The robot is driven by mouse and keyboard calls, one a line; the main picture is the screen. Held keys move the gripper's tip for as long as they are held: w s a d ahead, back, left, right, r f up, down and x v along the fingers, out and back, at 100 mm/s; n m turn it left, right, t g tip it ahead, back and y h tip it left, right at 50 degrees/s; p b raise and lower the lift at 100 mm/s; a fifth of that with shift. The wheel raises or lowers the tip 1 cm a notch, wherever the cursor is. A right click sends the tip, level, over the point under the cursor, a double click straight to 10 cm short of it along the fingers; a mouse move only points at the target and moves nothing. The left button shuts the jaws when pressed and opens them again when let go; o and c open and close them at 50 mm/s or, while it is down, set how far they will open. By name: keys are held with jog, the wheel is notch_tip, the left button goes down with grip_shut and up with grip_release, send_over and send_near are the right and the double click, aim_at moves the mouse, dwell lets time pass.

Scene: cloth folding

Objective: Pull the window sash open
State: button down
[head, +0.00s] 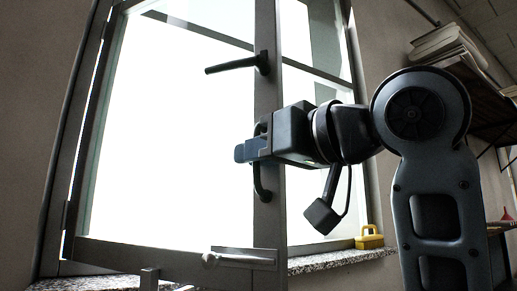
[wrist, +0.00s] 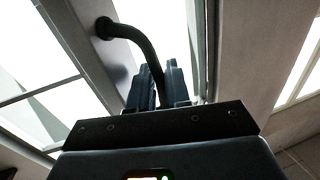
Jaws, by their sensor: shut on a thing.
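The window sash (head: 268,100) is a grey frame with a bright pane, hinged at the left. It stands ajar, its free stile swung out in front of the sill. A dark curved pull handle (head: 262,185) is fixed on this stile, and it also shows in the wrist view (wrist: 137,36). My gripper (head: 249,150) is shut on the pull handle, coming from the right. In the wrist view its fingers (wrist: 161,84) are on either side of the bar. A dark lever handle (head: 236,65) sits above, pointing left, roughly level.
A metal stay or latch (head: 240,258) is at the sash's lower corner. A yellow object (head: 369,238) stands on the speckled sill (head: 335,258). A shelf with stacked books or papers (head: 445,45) is at upper right. The wall (head: 30,110) left of the window is bare.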

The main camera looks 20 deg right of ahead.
jog(key=shift+s+a, duration=0.35)
jog(key=shift+s, duration=0.05)
jog(key=c, duration=1.3)
grip_release()
jog(key=b+v, duration=0.1)
jog(key=v, duration=0.6)
jog(key=shift+s+d+f, duration=0.1)
jog(key=shift+s+d, duration=0.1)
jog(key=shift+s, duration=0.1)
